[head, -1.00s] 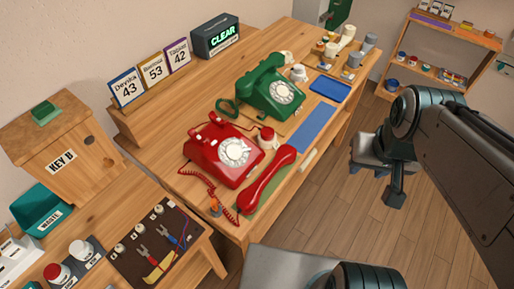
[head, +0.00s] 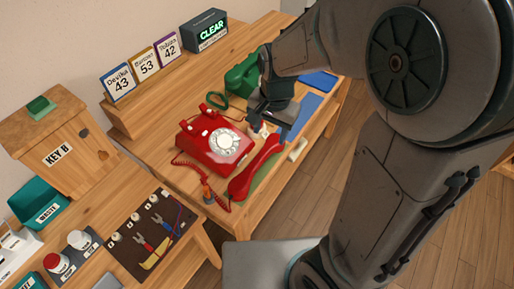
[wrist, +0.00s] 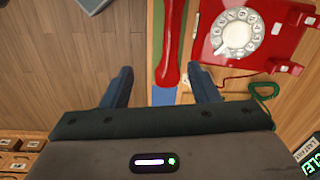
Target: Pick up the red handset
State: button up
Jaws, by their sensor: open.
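The red handset (head: 257,168) lies off its phone on a green mat along the table's front side. Its coiled cord runs to the red phone (head: 196,139), whose cradle is empty. My gripper (head: 266,130) is open and empty, above the table near the handset's far end. The red phone (wrist: 225,40) is to the right in that view.
The green phone (head: 240,78) stands behind the red one, partly hidden by my arm. A blue mat (head: 303,112) lies beyond the handset. A tool board (head: 140,245) and a wooden KEY B box (head: 60,145) are at the left. Open floor lies in front of the table.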

aim_at(258, 159)
jog(key=shift+m+h, duration=0.3)
jog(key=shift+m, duration=0.5)
jog(key=a+f, duration=0.1)
jog(key=f, duration=0.4)
jog(key=w+a+f, duration=0.1)
jog(key=f, duration=0.5)
jog(key=w+f, duration=0.1)
jog(key=f, duration=0.4)
jog(key=shift+a+f+b, duration=0.3)
jog(key=shift+a+b, duration=0.05)
jog(key=shift+a, duration=0.05)
grip_shut()
